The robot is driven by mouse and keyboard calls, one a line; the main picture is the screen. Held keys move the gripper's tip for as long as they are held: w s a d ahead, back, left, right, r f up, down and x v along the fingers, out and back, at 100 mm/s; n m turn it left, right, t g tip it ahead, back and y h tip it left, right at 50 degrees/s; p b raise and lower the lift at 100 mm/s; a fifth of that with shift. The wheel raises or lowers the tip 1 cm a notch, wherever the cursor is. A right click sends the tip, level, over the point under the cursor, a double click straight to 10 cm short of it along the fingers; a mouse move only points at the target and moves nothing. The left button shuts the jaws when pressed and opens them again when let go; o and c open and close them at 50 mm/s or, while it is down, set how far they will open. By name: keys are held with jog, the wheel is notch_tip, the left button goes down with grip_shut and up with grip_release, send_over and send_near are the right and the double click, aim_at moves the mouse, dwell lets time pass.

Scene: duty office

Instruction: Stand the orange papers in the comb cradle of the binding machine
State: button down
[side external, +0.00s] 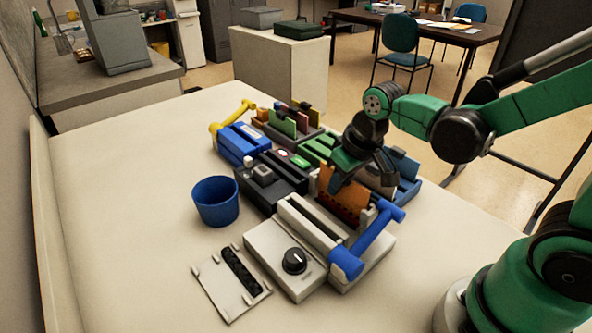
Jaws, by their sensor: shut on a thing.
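The orange papers (345,199) stand roughly upright at the rear of the white binding machine (275,253), which has a black dial and a blue lever (375,235). My gripper (342,172) is shut on the papers' upper left part, coming down from above. The papers' lower edge is hidden behind the machine's raised bar, so I cannot tell whether they rest in the comb cradle or hang just above it. The cradle itself is mostly hidden by the papers and the machine body.
A dark machine (268,184) and a blue machine (243,142) with a yellow lever stand behind left.

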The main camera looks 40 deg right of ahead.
dwell(0.4)
jog(key=c, duration=0.6)
grip_release()
jog(key=shift+c, duration=0.2)
jog(key=shift+r, duration=4.5)
jog(key=shift+s+f+t, duration=0.8)
jog(key=shift+s+t, duration=0.2)
jog(key=shift+t, duration=0.1)
jog(key=shift+s+a+f+t, duration=0.1)
jog(key=shift+s+f+t, duration=0.4)
jog(key=shift+t, duration=0.3)
